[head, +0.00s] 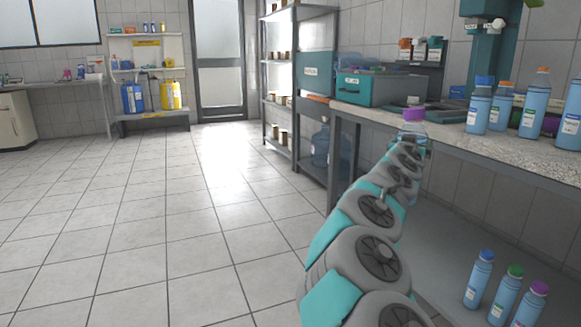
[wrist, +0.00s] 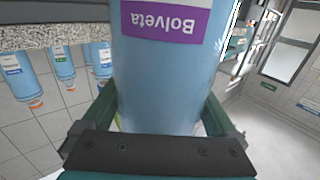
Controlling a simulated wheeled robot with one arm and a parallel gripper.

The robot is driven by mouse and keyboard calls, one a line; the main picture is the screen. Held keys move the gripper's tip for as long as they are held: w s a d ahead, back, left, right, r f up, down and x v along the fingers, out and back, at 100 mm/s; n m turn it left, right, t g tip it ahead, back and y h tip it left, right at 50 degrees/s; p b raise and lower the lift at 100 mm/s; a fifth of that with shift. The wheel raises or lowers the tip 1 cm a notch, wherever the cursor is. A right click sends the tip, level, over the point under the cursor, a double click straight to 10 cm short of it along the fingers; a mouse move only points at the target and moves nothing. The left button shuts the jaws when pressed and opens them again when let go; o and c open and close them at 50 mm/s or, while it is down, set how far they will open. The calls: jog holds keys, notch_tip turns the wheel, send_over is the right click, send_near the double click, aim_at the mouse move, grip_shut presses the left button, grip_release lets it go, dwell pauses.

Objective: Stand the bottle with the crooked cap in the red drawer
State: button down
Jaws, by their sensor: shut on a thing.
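My gripper (wrist: 160,118) is shut on a blue bottle (wrist: 165,65) with a purple "Bolveta" label, which appears upside down in the wrist view. In the head view, the held bottle's purple cap (head: 414,114) shows at the far end of my arm, beside the front edge of the counter. Most of its body is hidden there, and I cannot tell whether its cap is crooked. No red drawer is visible in either view.
Several blue bottles with blue or orange caps (head: 479,107) stand on the speckled counter (head: 460,142). More bottles (head: 505,295) stand on the lower shelf. A teal case (head: 368,90) sits farther back on the counter. The tiled floor on the left is clear.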

jog(key=w+a+f+n+t+y+p, duration=0.1)
jog(key=a+f+n+y, duration=0.5)
jog(key=a+f, duration=0.9)
jog(key=a+t+y+p, duration=0.1)
jog(key=a+y+p, duration=0.1)
jog(key=y, duration=0.1)
jog(key=shift+w+a+f+p, duration=0.15)
jog(key=shift+a+f+p, duration=0.15)
jog(key=shift+f, duration=0.1)
